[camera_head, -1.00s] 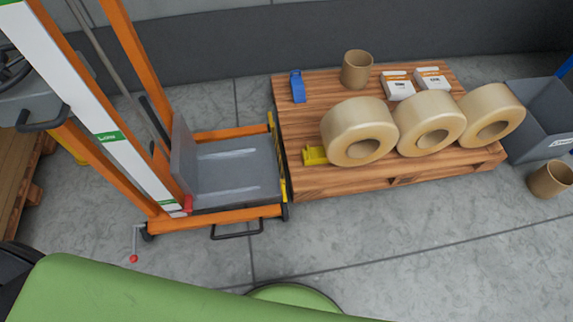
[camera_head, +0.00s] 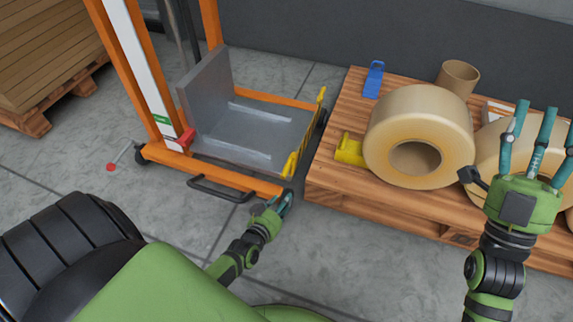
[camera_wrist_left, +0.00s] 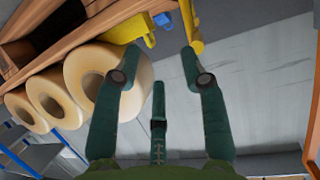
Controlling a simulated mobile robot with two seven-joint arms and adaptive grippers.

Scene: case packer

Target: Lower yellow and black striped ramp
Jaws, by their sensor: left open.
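The yellow and black striped ramp (camera_head: 308,137) stands raised along the right edge of the lift's grey platform (camera_head: 262,124), facing the pallet. Yellow end pieces show at its two ends. My left gripper (camera_head: 282,204) is low beside the platform's near right corner, just in front of the ramp's near end. In the left wrist view its fingers (camera_wrist_left: 160,58) are spread and empty. A yellow piece of the ramp (camera_wrist_left: 191,24) is close to one fingertip there; contact cannot be told. My right gripper (camera_head: 540,125) is open and empty, fingers up, in front of the tape rolls.
A wooden pallet (camera_head: 330,180) stands right of the lift with large tape rolls (camera_head: 418,110), a yellow item (camera_head: 349,149), a blue item (camera_head: 373,79) and a cardboard tube (camera_head: 458,77). The lift's orange frame (camera_head: 220,175) has a black handle (camera_head: 222,190). A narrow floor gap separates lift and pallet.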

